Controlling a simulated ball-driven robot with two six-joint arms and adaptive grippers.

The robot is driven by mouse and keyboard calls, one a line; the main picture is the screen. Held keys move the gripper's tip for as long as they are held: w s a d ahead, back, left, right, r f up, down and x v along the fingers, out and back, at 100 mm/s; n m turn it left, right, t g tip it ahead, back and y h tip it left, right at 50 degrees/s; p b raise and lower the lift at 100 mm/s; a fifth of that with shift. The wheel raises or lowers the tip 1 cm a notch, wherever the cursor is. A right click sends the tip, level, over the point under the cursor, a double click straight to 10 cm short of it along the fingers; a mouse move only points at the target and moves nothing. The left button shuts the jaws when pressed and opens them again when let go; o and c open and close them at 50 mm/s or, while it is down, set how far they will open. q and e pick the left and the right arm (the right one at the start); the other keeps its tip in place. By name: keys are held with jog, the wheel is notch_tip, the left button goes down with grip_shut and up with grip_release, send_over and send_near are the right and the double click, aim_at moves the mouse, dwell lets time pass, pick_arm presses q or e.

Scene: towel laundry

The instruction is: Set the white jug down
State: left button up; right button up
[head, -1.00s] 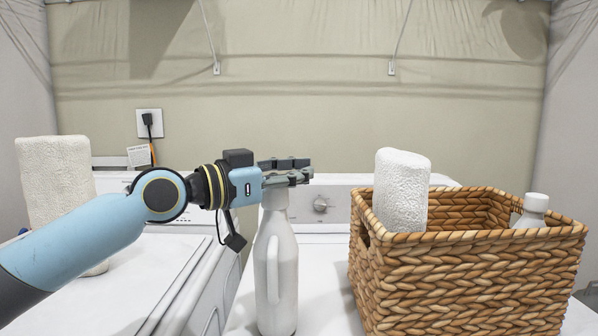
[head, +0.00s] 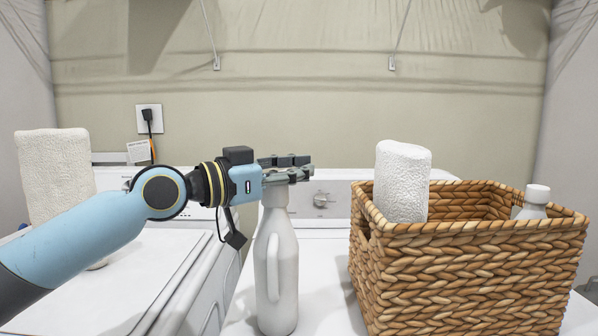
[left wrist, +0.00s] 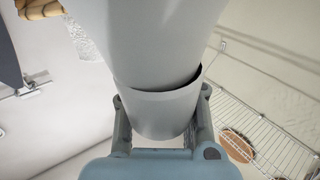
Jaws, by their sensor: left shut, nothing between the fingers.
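The white jug (head: 277,270) stands upright on the white machine top, left of the wicker basket, its handle facing me. My left gripper (head: 288,170) is level at the jug's top, coming in from the left. Its fingers are shut and overlap the jug's cap in the picture. In the left wrist view the fingers (left wrist: 162,112) show on either side of the jug's grey-white cap (left wrist: 160,105), with the jug's body above it. Whether they touch the cap I cannot tell. My right gripper is not in view.
The wicker basket (head: 475,280) stands close on the right, holding a rolled white towel (head: 402,185) and a white bottle (head: 535,203). Another towel (head: 55,175) stands on the left machine. A wall with an outlet (head: 150,118) is behind. Some white surface is clear between jug and basket.

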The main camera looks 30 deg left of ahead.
pick_arm(q)
jog(key=o, duration=0.6)
jog(key=shift+r, duration=0.1)
notch_tip(320, 180, up, 10)
jog(key=shift+f, duration=0.1)
